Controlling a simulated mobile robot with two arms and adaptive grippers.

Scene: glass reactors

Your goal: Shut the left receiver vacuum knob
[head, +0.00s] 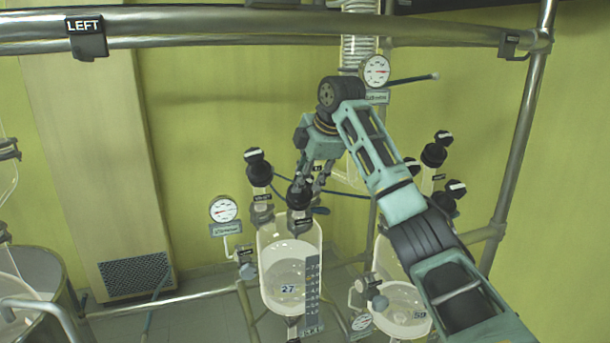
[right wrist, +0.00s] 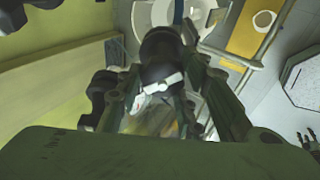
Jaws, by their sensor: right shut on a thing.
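A glass receiver (head: 290,268) hangs in the lower middle of the head view. Several black knobs sit on top of it. My right gripper (head: 309,188) comes down from above and is shut on the black knob (head: 299,197) at the receiver's top middle. In the right wrist view, this black knob (right wrist: 162,55) with a white bar stands between the fingers of my right gripper (right wrist: 163,80). In the head view the fingers partly hide the knob, and its small label is unreadable. My left gripper is not in view.
Another black knob (head: 258,168) stands close on the left. A second receiver (head: 403,303) with knobs (head: 433,155) is to the right, partly behind my arm. Gauges (head: 223,209) (head: 376,71) are nearby. A metal rail (head: 220,40) with a LEFT sign (head: 86,38) crosses the top.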

